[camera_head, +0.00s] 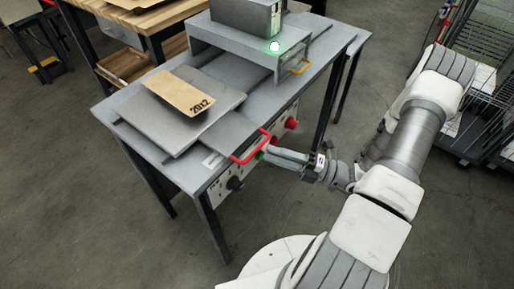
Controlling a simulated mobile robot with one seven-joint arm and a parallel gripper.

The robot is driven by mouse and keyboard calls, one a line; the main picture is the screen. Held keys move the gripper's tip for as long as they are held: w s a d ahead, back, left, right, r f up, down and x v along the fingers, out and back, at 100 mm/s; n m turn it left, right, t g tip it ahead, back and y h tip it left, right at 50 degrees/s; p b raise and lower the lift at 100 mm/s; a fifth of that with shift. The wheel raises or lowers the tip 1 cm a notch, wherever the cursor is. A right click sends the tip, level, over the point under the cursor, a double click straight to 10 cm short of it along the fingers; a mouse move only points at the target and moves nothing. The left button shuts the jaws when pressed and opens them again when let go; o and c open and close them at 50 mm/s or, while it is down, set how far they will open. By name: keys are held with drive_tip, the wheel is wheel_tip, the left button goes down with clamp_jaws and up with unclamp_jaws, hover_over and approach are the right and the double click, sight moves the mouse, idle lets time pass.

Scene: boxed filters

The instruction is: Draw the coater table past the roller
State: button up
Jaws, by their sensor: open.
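The coater stands on a grey metal table (203,176). A red handle (250,147) sticks out at the front edge of a small grey plate beside the sliding table. The raised grey housing (235,45), apparently over the roller, stands behind to the right; the roller itself is hidden. My gripper (266,152) is open at the right of the red handle, close to it. I cannot tell whether the fingers touch or surround the handle.
A front panel carries a red button (291,123) and a black knob (235,183). A wooden bench (150,18) stands behind and a wire rack (490,100) at right. Floor in front is clear.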

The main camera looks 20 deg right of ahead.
sight(257, 148)
drive_tip(key=x, duration=0.5)
clamp_jaws()
idle(1.4)
